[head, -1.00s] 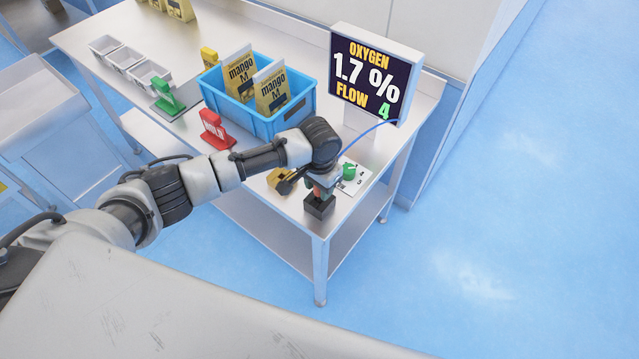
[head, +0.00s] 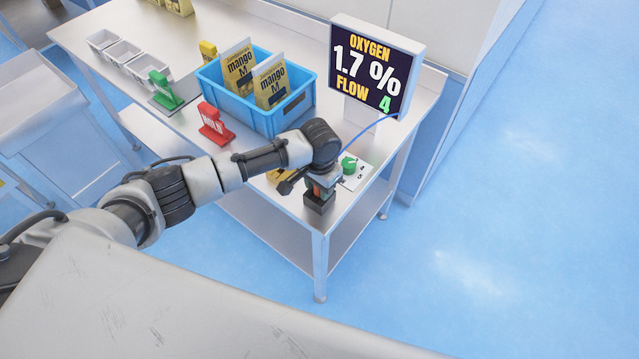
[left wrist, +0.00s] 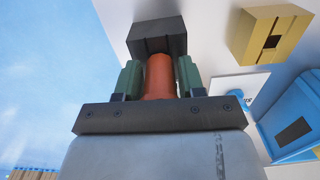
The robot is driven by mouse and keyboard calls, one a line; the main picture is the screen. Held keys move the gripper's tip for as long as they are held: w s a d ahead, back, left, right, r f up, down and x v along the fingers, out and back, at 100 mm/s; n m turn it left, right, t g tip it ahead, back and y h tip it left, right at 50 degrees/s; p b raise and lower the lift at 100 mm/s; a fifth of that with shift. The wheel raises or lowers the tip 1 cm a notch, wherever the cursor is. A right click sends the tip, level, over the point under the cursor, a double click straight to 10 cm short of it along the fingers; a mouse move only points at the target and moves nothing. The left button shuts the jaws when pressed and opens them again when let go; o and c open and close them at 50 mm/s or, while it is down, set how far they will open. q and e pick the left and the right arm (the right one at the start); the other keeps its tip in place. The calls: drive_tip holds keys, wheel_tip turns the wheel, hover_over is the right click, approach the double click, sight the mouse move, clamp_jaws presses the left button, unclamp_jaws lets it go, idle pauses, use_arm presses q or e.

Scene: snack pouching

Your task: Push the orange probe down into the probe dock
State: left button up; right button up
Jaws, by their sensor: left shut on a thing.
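My left gripper (head: 319,187) is over the front right corner of the steel table, pointing down and shut on the orange probe. In the left wrist view the orange probe (left wrist: 160,78) sits between the green fingers of the same gripper (left wrist: 159,80). The black block-shaped probe dock (head: 319,205) is directly below the gripper; it also shows in the left wrist view (left wrist: 157,35). The probe's far end meets the dock's near face. How deep it sits inside is hidden. My right gripper is not in view.
A green knob (head: 349,165) on a white dial card lies just behind the dock. A yellow block (left wrist: 270,32) is beside it. A blue tub (head: 268,122) with mango pouches and a red stand (head: 214,125) are farther left. A display (head: 372,66) reads oxygen 1.7 %, flow 4.

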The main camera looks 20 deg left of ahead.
use_arm(q)
drive_tip(key=o, duration=1)
drive_tip(key=shift+o, duration=0.2)
wheel_tip(320, 180, up, 11)
drive_tip(key=shift+f+b, duration=0.1)
drive_tip(key=shift+b, duration=0.9)
drive_tip(key=shift+f, duration=0.1)
